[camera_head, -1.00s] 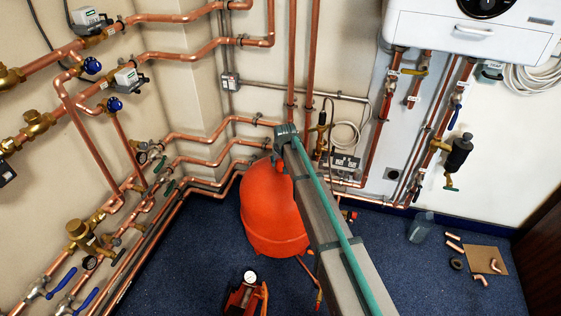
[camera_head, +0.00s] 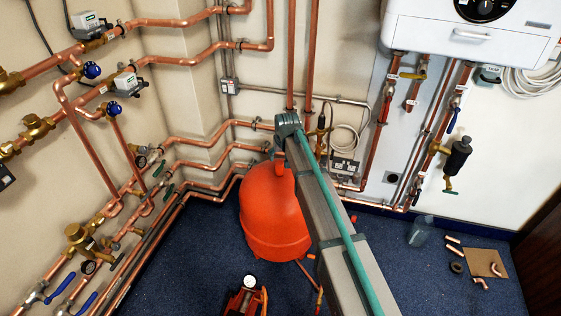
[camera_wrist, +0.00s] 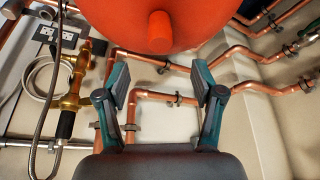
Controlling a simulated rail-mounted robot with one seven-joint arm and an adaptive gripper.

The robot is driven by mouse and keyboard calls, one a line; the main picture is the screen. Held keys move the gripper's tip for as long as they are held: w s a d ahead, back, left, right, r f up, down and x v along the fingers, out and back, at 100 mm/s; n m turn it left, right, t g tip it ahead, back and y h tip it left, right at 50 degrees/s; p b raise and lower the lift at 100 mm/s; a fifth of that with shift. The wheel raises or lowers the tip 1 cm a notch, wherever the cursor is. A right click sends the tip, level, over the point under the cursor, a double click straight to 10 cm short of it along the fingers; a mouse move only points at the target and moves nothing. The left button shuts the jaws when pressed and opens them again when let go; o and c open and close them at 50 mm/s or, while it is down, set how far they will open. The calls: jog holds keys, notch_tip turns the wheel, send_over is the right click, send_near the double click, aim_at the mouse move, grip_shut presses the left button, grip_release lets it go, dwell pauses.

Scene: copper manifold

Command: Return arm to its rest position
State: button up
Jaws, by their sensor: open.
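My arm (camera_head: 330,215) reaches from the lower right up to the middle of the head view, in front of the red vessel. My gripper is hidden in the head view. In the wrist view my gripper (camera_wrist: 161,85) is open, its two dark jaws apart with nothing between them. Copper pipes and the pale wall show behind the gap.
The red vessel (camera_head: 272,215) stands on the blue carpet beside my arm; it also fills the top of the wrist view (camera_wrist: 150,15). Copper pipes with blue-handled valves line the left wall. A white boiler (camera_head: 470,25) hangs at the upper right. Loose copper fittings (camera_head: 482,283) lie on the floor at right.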

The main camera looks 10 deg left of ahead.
jog(key=shift+v, duration=1.65)
jog(key=s+d+f+m+g+h+p, duration=0.1)
jog(key=s+d+f+g+p, duration=0.15)
jog(key=s+d+f, duration=0.95)
jog(key=s+d+f+m+g+h+p, duration=0.1)
jog(key=s+d+f+g, duration=0.2)
jog(key=s+d+f, duration=0.85)
jog(key=s+d+f+g+p, duration=0.1)
jog(key=s+d+f, duration=0.1)
jog(key=s, duration=1)
jog(key=s+d+f+m+g+p, duration=0.1)
jog(key=s+d+f+g, duration=0.1)
jog(key=s, duration=1.1)
jog(key=s+d+f+m+g+p, duration=0.1)
jog(key=s+d, duration=0.4)
jog(key=s, duration=0.7)
notch_tip(320, 180, down, 3)
jog(key=shift+s+r+g+p, duration=0.15)
jog(key=shift+g+p, duration=0.3)
jog(key=shift+g, duration=0.3)
